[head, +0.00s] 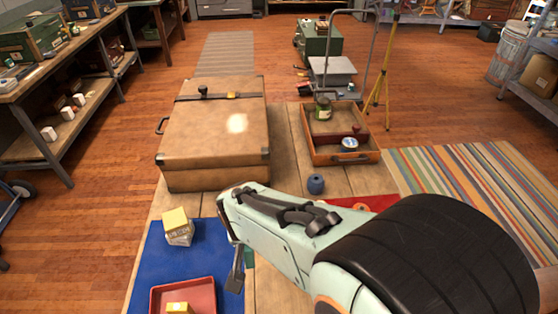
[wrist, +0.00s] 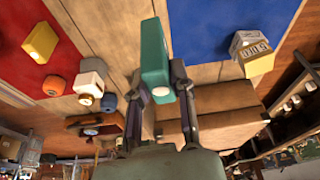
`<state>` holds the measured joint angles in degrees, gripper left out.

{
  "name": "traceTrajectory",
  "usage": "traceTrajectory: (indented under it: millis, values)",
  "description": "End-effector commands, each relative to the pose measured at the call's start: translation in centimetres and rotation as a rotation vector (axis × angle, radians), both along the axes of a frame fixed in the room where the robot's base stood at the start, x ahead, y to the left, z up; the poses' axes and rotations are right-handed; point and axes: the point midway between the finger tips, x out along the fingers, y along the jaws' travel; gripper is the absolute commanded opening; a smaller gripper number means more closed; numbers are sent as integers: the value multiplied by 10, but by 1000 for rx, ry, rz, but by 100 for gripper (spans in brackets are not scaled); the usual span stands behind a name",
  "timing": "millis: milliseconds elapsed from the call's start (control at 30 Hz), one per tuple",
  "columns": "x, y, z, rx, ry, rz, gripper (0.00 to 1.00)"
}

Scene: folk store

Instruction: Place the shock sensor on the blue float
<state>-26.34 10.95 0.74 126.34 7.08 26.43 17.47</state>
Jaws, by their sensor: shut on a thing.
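My gripper (wrist: 158,78) is shut on a teal box with a white round spot (wrist: 154,50), apparently the shock sensor. In the head view my gripper (head: 238,270) is partly hidden by my arm, and only a sliver of the teal box (head: 249,257) shows. A small round dark blue thing (head: 316,184), apparently the blue float, stands on the wooden surface in front of the open case. It also shows in the wrist view (wrist: 108,102), apart from the held box.
A brown suitcase (head: 215,130) and an open wooden case (head: 340,155) stand at the back. A blue mat (head: 200,260) carries a yellow-and-white box (head: 178,227) and a red tray (head: 208,290). A red mat (wrist: 20,62) holds a yellow block (wrist: 40,43). A white-and-orange object (wrist: 88,84) stands near the float.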

Motion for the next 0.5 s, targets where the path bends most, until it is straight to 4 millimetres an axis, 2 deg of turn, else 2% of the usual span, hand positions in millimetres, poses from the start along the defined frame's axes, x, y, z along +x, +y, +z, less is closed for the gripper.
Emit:
traceTrajectory:
  millis: [133, 267, 400, 500]
  values:
    - [33, -5, 18, -1, -4, -102, 0]
    - [72, -32, 34, -4, -5, -216, 0]
    - [114, -82, 50, -7, -4, -333, 0]
    - [136, -122, 57, -9, -4, -393, 0]
